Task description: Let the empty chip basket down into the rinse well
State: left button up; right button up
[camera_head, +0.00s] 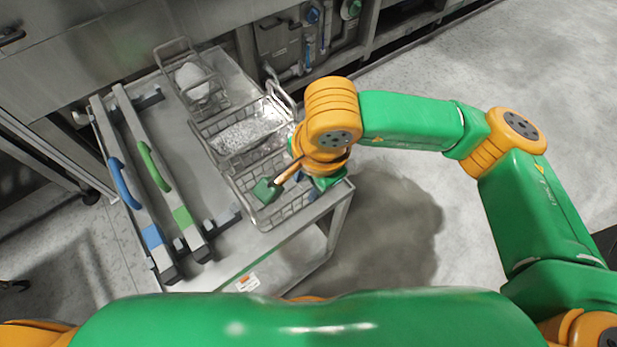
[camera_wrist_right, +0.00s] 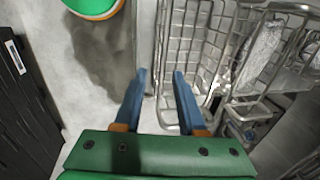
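The empty wire basket (camera_head: 262,212) stands at the near end of the cart top, partly hidden by my right arm. My right gripper (camera_head: 325,181) is at the right end of this basket. In the right wrist view its two blue fingers (camera_wrist_right: 160,72) are apart, with the end wires of the basket (camera_wrist_right: 200,45) between and just beyond them. I cannot tell whether the fingers touch the wire. My left gripper is not in view. I cannot make out a rinse well for certain.
A basket of silvery scraps (camera_head: 205,130) stands directly behind, and a basket with a white lump (camera_head: 192,82) behind that. Two long bars with a blue handle (camera_head: 124,184) and a green handle (camera_head: 154,167) lie at left. Floor right of the cart is clear.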

aim_at(303, 194)
jog(key=f+b, duration=0.1)
jog(key=f, duration=0.1)
jog(key=f+b, duration=0.2)
jog(key=w+f+b, duration=0.1)
jog(key=shift+a+f+b, duration=0.3)
jog(key=shift+f, duration=0.1)
jog(key=shift+w+a+f+b, duration=0.1)
jog(key=shift+a+f+b, duration=0.05)
jog(key=shift+f+b, duration=0.7)
jog(key=shift+r, duration=0.2)
jog(key=shift+c, duration=0.2)
grip_shut()
jog(key=shift+r, duration=0.1)
dwell(0.4)
jog(key=shift+r+p, duration=1.7)
jog(key=shift+r, duration=1.25)
